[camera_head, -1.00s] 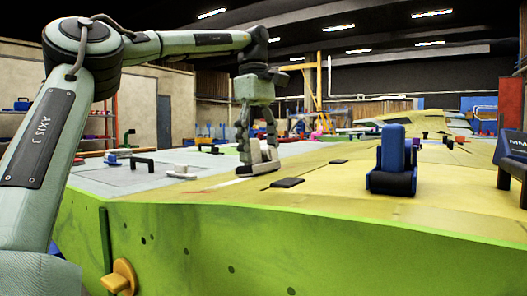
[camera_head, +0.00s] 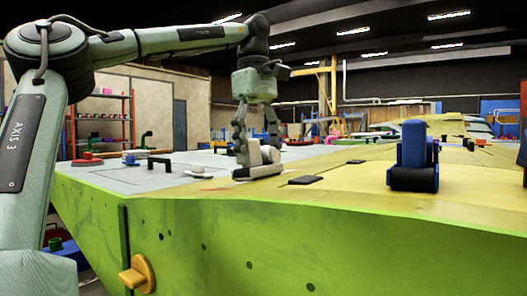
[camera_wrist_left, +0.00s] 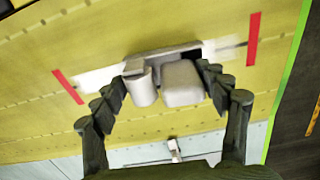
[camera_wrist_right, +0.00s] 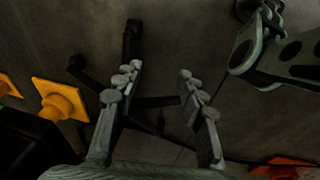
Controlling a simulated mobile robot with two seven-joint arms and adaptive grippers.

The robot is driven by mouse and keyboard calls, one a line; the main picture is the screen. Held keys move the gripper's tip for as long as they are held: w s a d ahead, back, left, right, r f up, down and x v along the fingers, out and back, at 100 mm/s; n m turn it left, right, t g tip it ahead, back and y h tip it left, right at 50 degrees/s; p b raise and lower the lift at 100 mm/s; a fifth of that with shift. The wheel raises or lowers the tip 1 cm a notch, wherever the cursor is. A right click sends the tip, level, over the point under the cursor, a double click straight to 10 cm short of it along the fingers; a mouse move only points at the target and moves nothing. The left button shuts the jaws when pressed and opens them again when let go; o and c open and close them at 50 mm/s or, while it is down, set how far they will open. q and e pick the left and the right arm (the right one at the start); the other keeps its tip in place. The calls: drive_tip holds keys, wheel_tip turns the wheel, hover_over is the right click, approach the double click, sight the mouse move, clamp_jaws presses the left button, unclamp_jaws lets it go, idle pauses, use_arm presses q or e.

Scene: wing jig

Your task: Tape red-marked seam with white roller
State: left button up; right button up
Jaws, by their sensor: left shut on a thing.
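The white roller (camera_head: 258,158) rests on the yellow-green wing panel (camera_head: 460,205), below my left gripper (camera_head: 257,142). In the left wrist view the roller (camera_wrist_left: 180,85) has a pale rounded body and a lighter cylinder beside it. My left gripper (camera_wrist_left: 168,80) is shut on it, with a finger on each side. A dark seam runs between a left red mark (camera_wrist_left: 67,87) and a right red mark (camera_wrist_left: 253,40). A strip of white tape (camera_wrist_left: 98,78) lies on the seam left of the roller. My right gripper (camera_wrist_right: 160,80) is open and empty above the dark floor.
A blue and black device (camera_head: 413,160) stands on the wing at right. A flat black pad (camera_head: 305,180) lies just right of the roller. Small clamps, one green and black (camera_head: 148,142), stand at left. An orange knob (camera_head: 137,275) juts from the green side.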

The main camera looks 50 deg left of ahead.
use_arm(q)
drive_tip(key=shift+s+d+r, duration=0.1)
drive_tip(key=shift+s+d, duration=0.1)
drive_tip(key=shift+s, duration=0.6)
drive_tip(key=shift+s+d, duration=0.15)
drive_tip(key=shift+s, duration=0.6)
drive_tip(key=shift+s+d+b, duration=0.15)
drive_tip(key=shift+s+d, duration=0.1)
drive_tip(key=shift+s, duration=0.65)
drive_tip(key=shift+s+d+b, duration=0.15)
drive_tip(key=shift+s+d, duration=0.1)
drive_tip(key=shift+s, duration=0.6)
drive_tip(key=shift+s+d, duration=0.2)
drive_tip(key=shift+s, duration=0.65)
drive_tip(key=shift+s+d, duration=0.15)
drive_tip(key=shift+s, duration=0.65)
drive_tip(key=r+p, duration=0.3)
drive_tip(key=p, duration=0.1)
drive_tip(key=shift+a+r, duration=0.3)
drive_tip(key=shift+r, duration=0.05)
drive_tip(key=shift+a+r+p, duration=0.2)
drive_tip(key=shift+r+p, duration=0.65)
drive_tip(key=shift+r, duration=0.25)
